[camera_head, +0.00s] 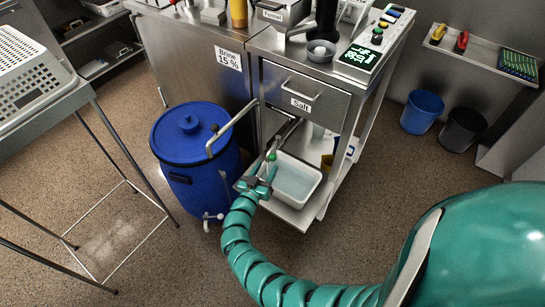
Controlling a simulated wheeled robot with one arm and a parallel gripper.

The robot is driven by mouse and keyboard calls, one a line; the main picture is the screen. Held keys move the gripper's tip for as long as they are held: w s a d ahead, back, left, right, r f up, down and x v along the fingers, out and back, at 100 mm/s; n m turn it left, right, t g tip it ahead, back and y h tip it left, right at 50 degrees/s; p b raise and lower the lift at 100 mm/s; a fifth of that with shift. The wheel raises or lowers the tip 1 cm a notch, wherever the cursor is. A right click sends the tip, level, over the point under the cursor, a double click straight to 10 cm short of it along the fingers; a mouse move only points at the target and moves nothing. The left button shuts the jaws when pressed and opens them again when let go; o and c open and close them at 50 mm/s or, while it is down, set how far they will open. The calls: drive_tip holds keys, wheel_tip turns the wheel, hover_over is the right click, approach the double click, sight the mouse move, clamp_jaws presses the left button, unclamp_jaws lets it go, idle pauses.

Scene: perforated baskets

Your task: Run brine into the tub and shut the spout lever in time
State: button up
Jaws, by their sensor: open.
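A white rectangular tub (314,190) stands on a low pull-out shelf under the Salt drawer. Pale bluish liquid shows inside it; its exact level is hard to tell. A metal spout with a green-tipped lever (271,156) is above the tub's left end. My gripper (264,172) is open at the tub's left edge, just below the green tip. I cannot tell whether its fingers touch the lever. The lever's position and any stream are hidden or too small to see.
A blue lidded barrel (190,150) with a white tap stands left of my gripper, and a bent metal pipe (232,127) reaches over it. The steel cabinet has a "Brine 15 %" label (228,58). Bins (422,112) stand far right. A rack (90,98) is left.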

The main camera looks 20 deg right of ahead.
sight(271, 160)
drive_tip(key=shift+x, duration=3.2)
clamp_jaws()
